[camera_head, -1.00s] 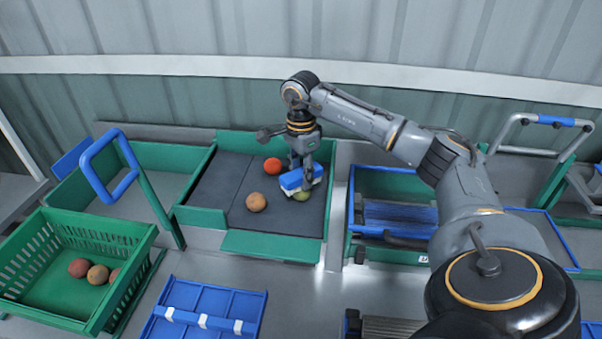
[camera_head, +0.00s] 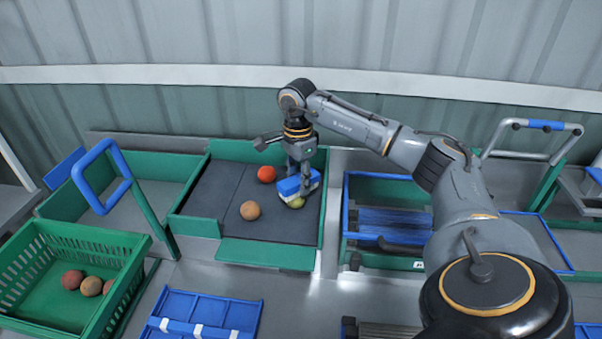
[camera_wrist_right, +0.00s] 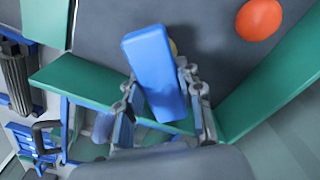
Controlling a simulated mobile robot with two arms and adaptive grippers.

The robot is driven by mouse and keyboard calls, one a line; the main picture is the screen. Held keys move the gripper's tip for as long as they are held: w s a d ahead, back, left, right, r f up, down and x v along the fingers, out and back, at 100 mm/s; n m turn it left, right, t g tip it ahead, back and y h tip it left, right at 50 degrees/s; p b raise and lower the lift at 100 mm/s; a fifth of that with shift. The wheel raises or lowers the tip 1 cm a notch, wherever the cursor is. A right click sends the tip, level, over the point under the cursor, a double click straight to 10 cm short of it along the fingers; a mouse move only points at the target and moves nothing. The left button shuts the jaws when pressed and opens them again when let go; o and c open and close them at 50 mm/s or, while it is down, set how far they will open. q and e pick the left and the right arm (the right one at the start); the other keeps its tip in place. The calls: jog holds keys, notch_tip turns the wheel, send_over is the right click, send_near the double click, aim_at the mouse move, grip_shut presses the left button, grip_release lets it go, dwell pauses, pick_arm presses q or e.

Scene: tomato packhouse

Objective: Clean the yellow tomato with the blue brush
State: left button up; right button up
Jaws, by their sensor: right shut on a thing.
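My right gripper (camera_head: 301,172) is shut on the blue brush (camera_head: 288,186) above the dark mat of the green-sided tray. In the right wrist view the brush (camera_wrist_right: 155,65) is a blue block between the fingers. A yellow-green tomato (camera_head: 297,203) lies on the mat right under the brush, mostly covered by it. The brush appears to touch it, but the contact is hidden. In the wrist view only a sliver of the yellow tomato (camera_wrist_right: 174,47) shows behind the brush. My left gripper is not in view.
On the same mat (camera_head: 210,195) lie a red tomato (camera_head: 266,174) and an orange-tan tomato (camera_head: 250,210). A green crate (camera_head: 113,243) with several brownish tomatoes stands at left. A blue divided tray (camera_head: 232,312) lies in front. A blue-rimmed green bin (camera_head: 395,187) stands at right.

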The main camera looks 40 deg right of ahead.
aim_at(288, 182)
jog(key=shift+w+a+p, duration=0.15)
jog(key=shift+a, duration=0.65)
jog(key=shift+w+a+p, duration=0.1)
jog(key=shift+a+p, duration=0.05)
jog(key=shift+a, duration=0.65)
jog(key=shift+d, duration=0.15)
jog(key=shift+s+d+b, duration=0.15)
jog(key=shift+d, duration=0.9)
jog(key=shift+s+d+b, duration=0.15)
jog(key=shift+d, duration=0.85)
jog(key=shift+w+a+p, duration=0.15)
jog(key=shift+a+p, duration=0.1)
jog(key=shift+a, duration=0.85)
jog(key=shift+w+a+p, duration=0.15)
jog(key=shift+a+p, duration=0.1)
jog(key=shift+a, duration=0.85)
jog(key=shift+d, duration=0.1)
jog(key=shift+s+d+b, duration=0.15)
jog(key=shift+d, duration=0.9)
jog(key=shift+s+d+b, duration=0.15)
jog(key=shift+d, duration=0.9)
